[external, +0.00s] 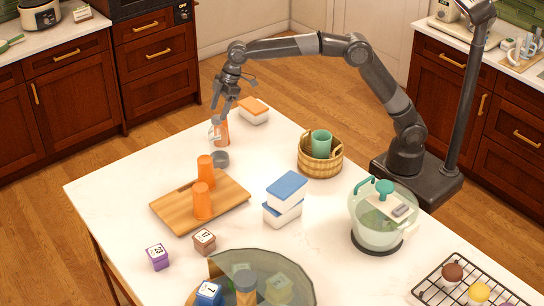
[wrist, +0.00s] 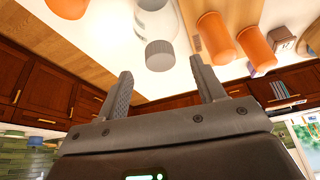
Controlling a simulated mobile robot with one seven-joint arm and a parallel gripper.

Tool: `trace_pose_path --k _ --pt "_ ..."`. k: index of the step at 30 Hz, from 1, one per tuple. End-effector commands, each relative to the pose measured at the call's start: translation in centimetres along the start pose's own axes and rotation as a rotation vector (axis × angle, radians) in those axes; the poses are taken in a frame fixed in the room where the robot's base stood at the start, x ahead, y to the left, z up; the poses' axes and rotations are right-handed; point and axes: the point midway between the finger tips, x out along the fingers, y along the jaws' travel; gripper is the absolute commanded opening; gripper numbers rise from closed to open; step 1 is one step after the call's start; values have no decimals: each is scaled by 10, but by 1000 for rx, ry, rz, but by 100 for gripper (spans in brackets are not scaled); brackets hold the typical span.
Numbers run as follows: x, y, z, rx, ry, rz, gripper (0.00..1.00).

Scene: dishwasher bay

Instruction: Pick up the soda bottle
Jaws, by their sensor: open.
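No labelled soda bottle can be made out clearly. A pale, bottle-like container (wrist: 158,28) with a grey end shows near the top of the wrist view, beyond my fingers; I cannot tell for sure that it is the soda bottle. A small grey round thing (external: 220,159) beside the cutting board in the external view may be the same thing. My gripper (external: 219,112) points down over the far left part of the counter, close to an orange cup (external: 222,134). In the wrist view, my gripper (wrist: 160,90) is open, with nothing between its fingers.
A wooden board (external: 178,213) carries two orange cups (external: 205,168).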

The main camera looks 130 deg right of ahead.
Motion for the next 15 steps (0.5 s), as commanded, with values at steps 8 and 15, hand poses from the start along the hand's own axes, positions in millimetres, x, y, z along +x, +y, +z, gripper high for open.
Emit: trace_pose_path --k 8,15 --pt "31 -1 5 0 -3 -2 63" --pt "51 -1 4 -1 2 1 63"
